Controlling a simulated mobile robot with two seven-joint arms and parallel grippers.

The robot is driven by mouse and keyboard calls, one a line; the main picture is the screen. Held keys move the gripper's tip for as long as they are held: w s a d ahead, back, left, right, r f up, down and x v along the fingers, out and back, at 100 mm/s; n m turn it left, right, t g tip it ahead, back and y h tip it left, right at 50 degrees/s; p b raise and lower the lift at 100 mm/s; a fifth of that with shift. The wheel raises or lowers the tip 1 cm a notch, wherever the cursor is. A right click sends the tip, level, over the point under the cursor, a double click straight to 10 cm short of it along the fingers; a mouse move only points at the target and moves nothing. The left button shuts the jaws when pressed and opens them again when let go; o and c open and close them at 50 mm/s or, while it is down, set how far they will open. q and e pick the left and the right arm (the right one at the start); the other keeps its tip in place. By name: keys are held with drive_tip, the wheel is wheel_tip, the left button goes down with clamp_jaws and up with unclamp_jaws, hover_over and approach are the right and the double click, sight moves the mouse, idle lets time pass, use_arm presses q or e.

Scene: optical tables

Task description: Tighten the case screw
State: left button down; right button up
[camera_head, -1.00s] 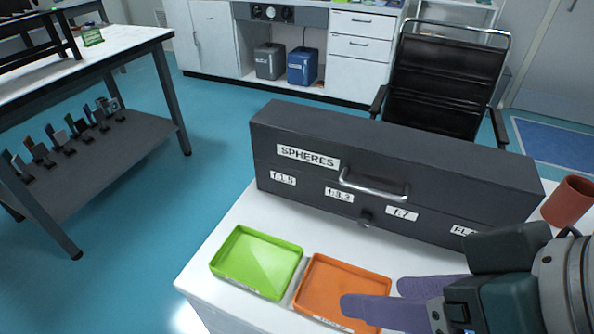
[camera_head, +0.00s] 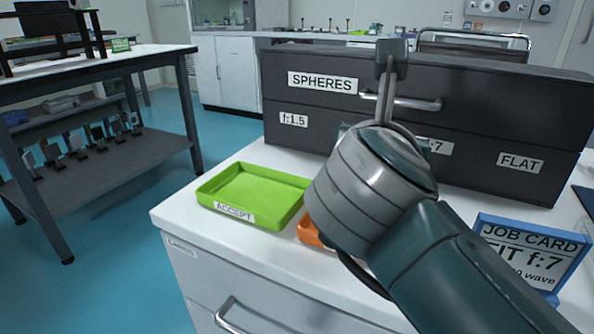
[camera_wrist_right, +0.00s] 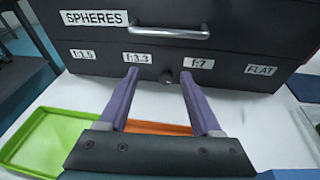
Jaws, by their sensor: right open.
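The dark case (camera_head: 500,110), labelled SPHERES, stands on the white bench with its long handle facing me. The case screw (camera_wrist_right: 167,77), a small dark round knob, is on the case front between the f:3.3 and f:7 labels in the right wrist view. My arm hides it in the head view. My right gripper (camera_wrist_right: 160,75) is open and empty, its purple fingers pointing at the case front. In that view one fingertip lies to each side of the screw; I cannot tell whether they touch anything. My left gripper is out of view.
A green ACCEPT tray (camera_head: 250,190) and an orange tray (camera_head: 308,233), mostly hidden by my arm, lie before the case. A blue-framed job card (camera_head: 530,255) reading FIT f:7 stands at the right. A side table (camera_head: 95,65) is at the left.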

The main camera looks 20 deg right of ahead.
drive_tip(key=shift+m+g, duration=0.8)
drive_tip(key=shift+g, duration=0.1)
drive_tip(key=f, duration=0.4)
drive_tip(key=shift+s+f, duration=0.1)
drive_tip(key=shift+s, duration=0.25)
drive_tip(key=b+x, duration=0.3)
drive_tip(key=x, duration=0.6)
drive_tip(key=shift+w+d+f, duration=0.1)
drive_tip(key=shift+w+f, duration=0.05)
drive_tip(key=shift+w, duration=0.05)
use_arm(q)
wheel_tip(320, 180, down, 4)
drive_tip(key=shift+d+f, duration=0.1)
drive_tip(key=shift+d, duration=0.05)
use_arm(e)
drive_tip(key=shift+c, duration=0.4)
clamp_jaws()
